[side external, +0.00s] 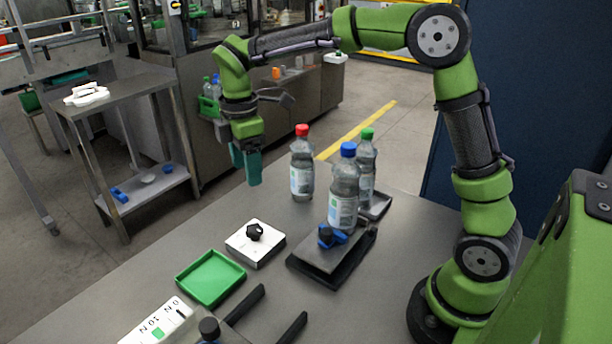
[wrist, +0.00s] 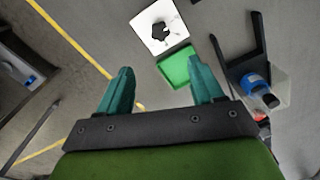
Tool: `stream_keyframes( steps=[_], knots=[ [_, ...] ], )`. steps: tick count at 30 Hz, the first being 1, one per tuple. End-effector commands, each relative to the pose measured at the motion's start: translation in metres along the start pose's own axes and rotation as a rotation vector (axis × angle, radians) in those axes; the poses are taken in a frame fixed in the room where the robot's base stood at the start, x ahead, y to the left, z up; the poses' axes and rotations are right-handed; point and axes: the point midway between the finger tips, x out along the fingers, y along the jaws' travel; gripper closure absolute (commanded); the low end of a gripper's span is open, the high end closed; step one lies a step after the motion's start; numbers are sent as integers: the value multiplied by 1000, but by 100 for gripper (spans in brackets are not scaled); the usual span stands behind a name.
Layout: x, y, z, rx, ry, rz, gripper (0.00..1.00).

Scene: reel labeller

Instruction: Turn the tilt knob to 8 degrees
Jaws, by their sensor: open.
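A white box with a black lobed knob (side external: 255,232) on top sits on the grey table in the side view. The same black knob (wrist: 159,32) and its white box (wrist: 146,20) show at the top of the wrist view. No scale or pointer angle is legible there. I cannot tell which is the tilt knob. My gripper (side external: 247,168) hangs above the table's far edge, away from both knobs. In the wrist view its teal fingers (wrist: 162,90) are apart, with nothing held between them.
A green tray (side external: 210,278) lies beside the white box. Dark prongs (side external: 268,315), a black-topped object (side external: 209,328) and a white marked panel (side external: 158,322) are in front. Red-capped (side external: 302,170), blue-capped (side external: 344,195) and green-capped (side external: 367,165) bottles stand behind.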

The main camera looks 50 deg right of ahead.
Motion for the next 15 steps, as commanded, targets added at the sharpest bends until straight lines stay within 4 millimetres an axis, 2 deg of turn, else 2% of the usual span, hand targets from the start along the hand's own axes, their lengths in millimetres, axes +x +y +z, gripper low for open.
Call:
stream_keyframes(
  steps=[15],
  knots=[
    [110,-2,0,3,0,-5,34]
  ],
)
